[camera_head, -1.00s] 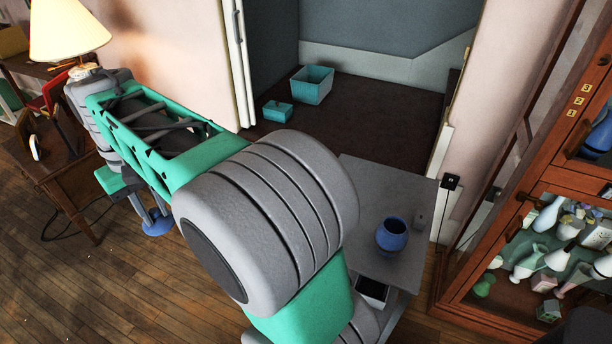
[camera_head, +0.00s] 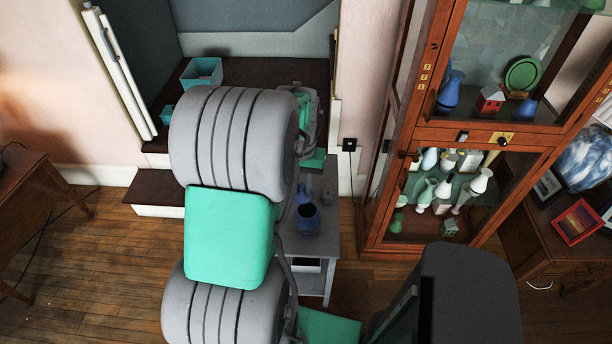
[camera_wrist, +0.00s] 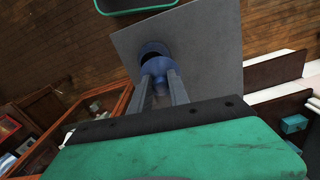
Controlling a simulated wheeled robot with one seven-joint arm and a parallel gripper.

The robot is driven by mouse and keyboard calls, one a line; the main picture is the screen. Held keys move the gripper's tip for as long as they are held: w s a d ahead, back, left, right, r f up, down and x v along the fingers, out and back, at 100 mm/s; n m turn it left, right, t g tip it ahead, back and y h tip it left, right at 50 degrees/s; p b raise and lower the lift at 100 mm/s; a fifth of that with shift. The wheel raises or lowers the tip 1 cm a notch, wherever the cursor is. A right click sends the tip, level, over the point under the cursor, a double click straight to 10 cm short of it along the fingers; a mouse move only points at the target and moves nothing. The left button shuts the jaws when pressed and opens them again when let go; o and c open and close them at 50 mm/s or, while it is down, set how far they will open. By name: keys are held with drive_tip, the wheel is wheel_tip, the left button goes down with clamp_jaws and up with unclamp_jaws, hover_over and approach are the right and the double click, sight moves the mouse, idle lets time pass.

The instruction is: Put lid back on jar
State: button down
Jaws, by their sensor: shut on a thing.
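A blue round jar (camera_head: 306,219) stands upright on a small grey table, its dark mouth facing up. It also shows in the wrist view (camera_wrist: 153,47), partly behind the lid. My gripper (camera_wrist: 161,80) is shut on the blue lid (camera_wrist: 158,66), which is between the fingertips. In the wrist view the lid overlaps the jar's near side; I cannot tell how high above the jar it is, or whether they touch. In the head view the lid (camera_head: 302,192) shows just behind the jar's rim, and my arm hides most of my gripper.
A glass cabinet (camera_head: 440,180) full of vases stands to the right. A teal box (camera_head: 201,72) sits in the alcove behind. A wooden desk (camera_head: 25,200) is at the left; floor between is clear.

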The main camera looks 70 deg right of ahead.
sight(307, 200)
drive_tip(key=shift+s, duration=0.8)
drive_tip(key=shift+f, duration=0.1)
drive_tip(key=shift+a+m, duration=0.15)
drive_tip(key=shift+m, duration=0.25)
drive_tip(key=shift+f+b, duration=1.65)
drive_tip(key=shift+f, duration=0.8)
drive_tip(key=shift+f, duration=0.15)
drive_tip(key=shift+f+b, duration=0.45)
drive_tip(key=shift+f, duration=0.2)
